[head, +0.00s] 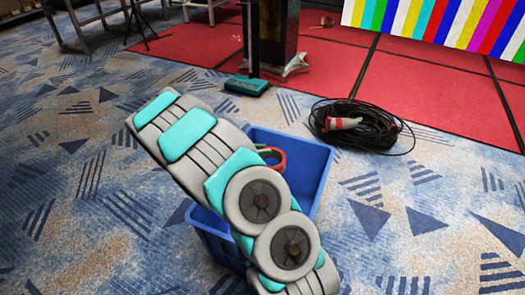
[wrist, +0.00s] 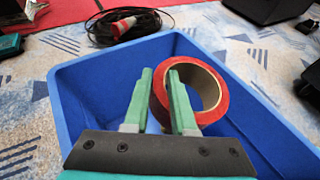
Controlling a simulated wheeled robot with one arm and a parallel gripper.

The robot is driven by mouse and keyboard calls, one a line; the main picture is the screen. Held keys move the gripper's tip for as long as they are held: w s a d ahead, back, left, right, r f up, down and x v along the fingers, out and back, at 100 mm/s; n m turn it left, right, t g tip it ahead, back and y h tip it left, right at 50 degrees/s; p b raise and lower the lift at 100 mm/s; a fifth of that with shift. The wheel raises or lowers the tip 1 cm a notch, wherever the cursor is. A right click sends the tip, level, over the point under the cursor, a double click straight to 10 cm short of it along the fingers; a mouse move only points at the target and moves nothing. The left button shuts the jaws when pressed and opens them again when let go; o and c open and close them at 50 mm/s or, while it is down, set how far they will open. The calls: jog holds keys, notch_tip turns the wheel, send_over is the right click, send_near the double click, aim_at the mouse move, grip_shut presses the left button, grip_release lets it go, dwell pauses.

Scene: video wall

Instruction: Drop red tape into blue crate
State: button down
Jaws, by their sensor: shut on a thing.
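A roll of red tape (wrist: 216,93) with a brown core is pinched at its left side between the green fingertips of my gripper (wrist: 160,85) in the wrist view. The tape is held upright over the blue crate (wrist: 72,100), within its outline. I cannot tell its exact height above the crate floor. In the head view, the blue crate (head: 315,165) stands on the carpet, partly hidden by my arm. A piece of the red tape (head: 279,157) shows beside my arm, over the crate. My gripper (head: 262,150) is mostly hidden there.
A coiled black cable (head: 355,125) with a red and white plug lies behind the crate to the right. A teal box (head: 247,86) sits near a dark post. Red floor panels (head: 420,90) and a striped screen (head: 450,22) are at the back. Patterned carpet around the crate is open.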

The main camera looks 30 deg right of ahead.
jog(key=shift+s+f, duration=0.2)
jog(key=shift+f, duration=0.15)
notch_tip(320, 180, down, 6)
jog(key=b, duration=0.4)
jog(key=shift+r, duration=0.2)
jog(key=c, duration=0.7)
grip_release()
jog(key=shift+o, duration=0.2)
jog(key=shift+a, duration=0.1)
jog(key=v, duration=0.7)
jog(key=shift+a, duration=0.3)
jog(key=shift+w+r, duration=0.1)
jog(key=shift+r, duration=0.05)
